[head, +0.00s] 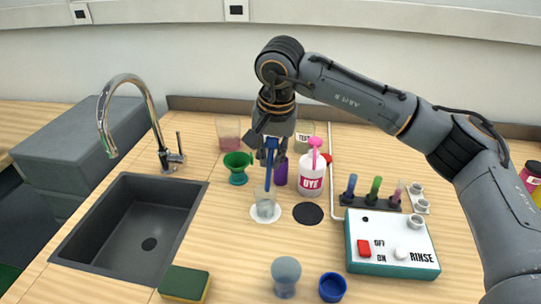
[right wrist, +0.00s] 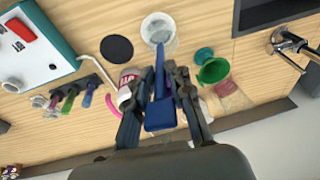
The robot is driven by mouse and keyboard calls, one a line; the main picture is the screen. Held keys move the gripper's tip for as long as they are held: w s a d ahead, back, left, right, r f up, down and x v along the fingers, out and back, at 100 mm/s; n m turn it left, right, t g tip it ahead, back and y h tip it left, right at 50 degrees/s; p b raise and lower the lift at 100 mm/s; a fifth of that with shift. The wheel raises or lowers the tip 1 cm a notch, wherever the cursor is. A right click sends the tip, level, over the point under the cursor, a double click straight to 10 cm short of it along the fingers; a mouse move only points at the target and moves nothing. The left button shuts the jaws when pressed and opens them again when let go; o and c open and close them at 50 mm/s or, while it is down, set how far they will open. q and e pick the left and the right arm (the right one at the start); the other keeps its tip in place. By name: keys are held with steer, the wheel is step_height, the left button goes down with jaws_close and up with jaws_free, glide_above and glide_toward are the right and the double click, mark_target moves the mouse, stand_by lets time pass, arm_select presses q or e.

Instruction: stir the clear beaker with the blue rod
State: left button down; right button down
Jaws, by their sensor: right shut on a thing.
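The clear beaker (head: 265,207) stands on a white round pad (head: 256,218) to the right of the sink in the head view. It also shows near the top of the right wrist view (right wrist: 160,30). My right gripper (head: 271,150) is shut on the blue rod (head: 269,172), which points down. In the right wrist view the rod (right wrist: 159,85) lies between the fingers (right wrist: 159,95), with its far end at the beaker's mouth. I cannot tell how deep the rod's tip is in the beaker. My left gripper is not in view.
A dye bottle (head: 312,178), a purple item (head: 280,172) and a green funnel (head: 237,168) stand close around the beaker. A black disc (head: 308,213) lies right of it. The sink (head: 130,225) is left, the rinse box (head: 390,243) right. A blue-grey cup (head: 286,275) stands in front.

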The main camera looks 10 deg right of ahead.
mark_target(271, 145)
steer(key=shift+r+p, duration=1.65)
steer(key=shift+r, duration=0.95)
steer(key=shift+f, duration=0.1)
